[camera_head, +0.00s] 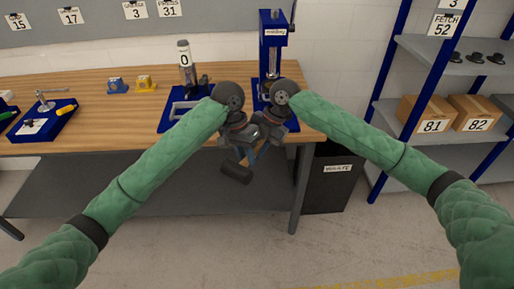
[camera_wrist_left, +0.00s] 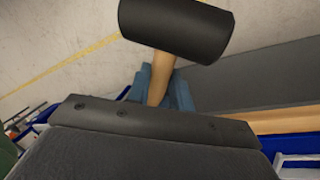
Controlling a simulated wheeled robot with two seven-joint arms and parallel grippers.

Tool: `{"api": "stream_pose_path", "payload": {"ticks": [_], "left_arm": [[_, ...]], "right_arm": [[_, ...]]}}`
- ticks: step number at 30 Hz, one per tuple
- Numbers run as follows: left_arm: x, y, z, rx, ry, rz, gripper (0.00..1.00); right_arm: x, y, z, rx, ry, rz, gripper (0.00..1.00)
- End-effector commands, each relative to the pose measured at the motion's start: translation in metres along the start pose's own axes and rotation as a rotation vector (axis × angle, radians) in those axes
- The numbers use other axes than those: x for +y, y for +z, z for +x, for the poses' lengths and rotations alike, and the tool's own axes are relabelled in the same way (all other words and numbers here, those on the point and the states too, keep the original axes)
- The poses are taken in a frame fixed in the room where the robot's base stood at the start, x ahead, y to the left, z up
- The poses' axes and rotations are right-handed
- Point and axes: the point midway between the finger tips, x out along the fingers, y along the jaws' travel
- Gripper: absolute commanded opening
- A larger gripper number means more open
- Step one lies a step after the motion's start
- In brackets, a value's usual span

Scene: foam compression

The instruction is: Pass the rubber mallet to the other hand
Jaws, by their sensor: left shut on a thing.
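The rubber mallet has a black cylindrical head (camera_head: 237,173), hanging low in front of the bench in the head view. Its head (camera_wrist_left: 175,30) fills the top of the left wrist view, with the tan wooden handle (camera_wrist_left: 159,78) running down from it. My left gripper (camera_head: 247,153) is shut on the mallet's handle. Blue-grey finger pieces (camera_wrist_left: 178,92) show beside the handle in the wrist view. My right gripper (camera_head: 266,140) is close against the left one at the handle. Its fingers are too small and overlapped to tell whether they are open or shut.
The wooden workbench (camera_head: 90,88) lies behind the grippers, with a blue tray (camera_head: 45,125) at left and a blue press (camera_head: 272,45) at the back. A dark bin (camera_head: 328,185) stands right of the bench leg. A shelf (camera_head: 440,120) with boxes is further right. Floor in front is clear.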

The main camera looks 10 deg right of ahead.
Motion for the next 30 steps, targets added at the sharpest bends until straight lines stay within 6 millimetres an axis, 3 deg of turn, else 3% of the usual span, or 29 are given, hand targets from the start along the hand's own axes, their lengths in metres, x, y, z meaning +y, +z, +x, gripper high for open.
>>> {"api": "stream_pose_path", "payload": {"ticks": [3,4,8,20,30], "left_arm": [[0.004,0.0,0.001,-0.001,0.004,0.007,0.0],[0.004,0.0,0.001,-0.001,0.004,0.007,0.24],[0.004,0.0,0.001,-0.001,0.004,0.007,0.47],[0.003,0.0,-0.006,-0.001,0.003,0.006,0.47],[0.003,-0.001,-0.062,0.001,0.003,0.007,0.47]], "right_arm": [[0.002,-0.001,-0.001,0.0,0.005,-0.002,0.0],[0.003,-0.001,-0.002,0.0,0.006,-0.002,0.0],[0.003,-0.001,-0.002,0.0,0.007,-0.003,0.0],[0.002,-0.001,-0.001,0.0,0.005,-0.002,0.0],[0.002,-0.001,-0.001,0.0,0.005,-0.002,0.0]]}}
